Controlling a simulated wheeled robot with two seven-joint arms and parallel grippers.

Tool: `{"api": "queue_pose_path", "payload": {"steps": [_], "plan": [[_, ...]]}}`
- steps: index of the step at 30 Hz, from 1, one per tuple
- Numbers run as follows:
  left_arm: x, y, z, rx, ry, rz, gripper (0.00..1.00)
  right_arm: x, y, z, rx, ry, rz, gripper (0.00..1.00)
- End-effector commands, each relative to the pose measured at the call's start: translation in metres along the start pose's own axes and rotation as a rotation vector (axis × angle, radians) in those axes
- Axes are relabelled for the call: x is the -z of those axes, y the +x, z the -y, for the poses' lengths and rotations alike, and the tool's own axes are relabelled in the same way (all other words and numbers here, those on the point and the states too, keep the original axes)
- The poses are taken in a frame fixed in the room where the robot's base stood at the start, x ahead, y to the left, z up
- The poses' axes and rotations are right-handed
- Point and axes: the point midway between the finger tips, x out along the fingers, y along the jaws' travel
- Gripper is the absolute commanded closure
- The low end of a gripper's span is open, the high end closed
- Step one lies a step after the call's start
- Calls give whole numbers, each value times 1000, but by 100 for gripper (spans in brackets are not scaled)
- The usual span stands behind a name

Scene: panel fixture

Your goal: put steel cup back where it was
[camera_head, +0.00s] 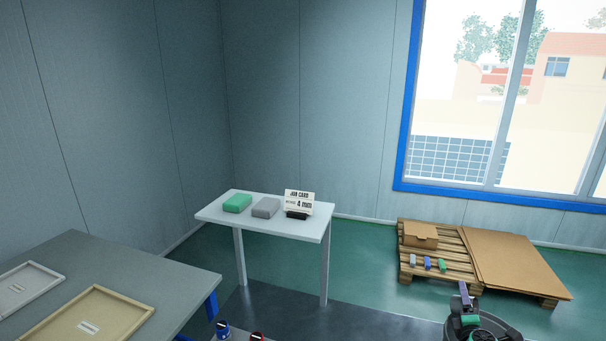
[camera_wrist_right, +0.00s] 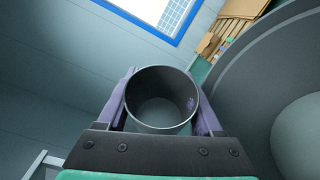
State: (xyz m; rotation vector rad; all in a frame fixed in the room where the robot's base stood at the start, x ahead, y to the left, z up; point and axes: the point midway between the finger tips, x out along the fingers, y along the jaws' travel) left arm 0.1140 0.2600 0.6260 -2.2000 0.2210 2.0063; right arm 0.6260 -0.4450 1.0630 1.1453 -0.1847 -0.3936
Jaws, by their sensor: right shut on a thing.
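The steel cup (camera_wrist_right: 161,112) is a dark grey, round, open vessel in the right wrist view, and I look into its open mouth. My right gripper (camera_wrist_right: 161,97) is shut on it, with one purple finger on each side. In the head view my right gripper (camera_head: 466,299) is at the lower right, in front of the pallet. I cannot make out the cup clearly there. My left gripper is not in view.
A white table (camera_head: 265,224) holds a green block (camera_head: 238,203), a grey block (camera_head: 265,208) and a job card (camera_head: 299,202). A grey bench (camera_head: 150,262) with frames is at left. A pallet (camera_head: 436,255) holds a box (camera_head: 420,235) and small blocks.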

Motion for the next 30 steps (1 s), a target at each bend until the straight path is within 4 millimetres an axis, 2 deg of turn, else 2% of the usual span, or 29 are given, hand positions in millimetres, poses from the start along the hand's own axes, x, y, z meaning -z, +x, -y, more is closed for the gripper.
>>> {"api": "queue_pose_path", "payload": {"steps": [1,3,5,12,13,14,17,22,30], "plan": [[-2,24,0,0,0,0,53,5,0,17,-19,41,8,100],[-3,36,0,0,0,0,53,5,0,19,-39,92,16,100],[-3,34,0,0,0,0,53,-2,-2,14,-56,144,25,100],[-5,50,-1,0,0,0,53,-21,-12,15,-146,336,53,100],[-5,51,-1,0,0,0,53,-21,-12,14,-154,357,55,100],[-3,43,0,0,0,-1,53,-23,-11,8,-147,339,52,100],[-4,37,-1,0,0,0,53,-21,-10,9,-122,282,44,100],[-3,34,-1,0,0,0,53,-14,-7,9,-94,217,35,100],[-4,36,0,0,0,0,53,-13,-7,12,-90,209,35,100]]}}
